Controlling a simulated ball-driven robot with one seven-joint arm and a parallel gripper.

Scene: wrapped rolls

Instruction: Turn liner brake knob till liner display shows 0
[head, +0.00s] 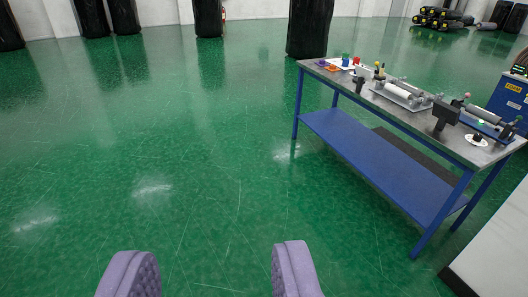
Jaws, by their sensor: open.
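My gripper (209,273) is open and empty at the bottom of the head view, above the green floor. Its two purple padded fingers stand wide apart, away from everything else. No liner brake knob or liner display can be made out for certain. A blue cabinet (511,98) with an orange label and a small lit green readout stands at the right edge, partly cut off. Whether it belongs to the liner cannot be told.
A blue-legged workbench (392,112) with rollers, small coloured parts and black devices stands at the right. A white panel (497,247) fills the lower right corner. Black wrapped rolls (309,27) stand at the back. The green floor (170,150) is clear at left and centre.

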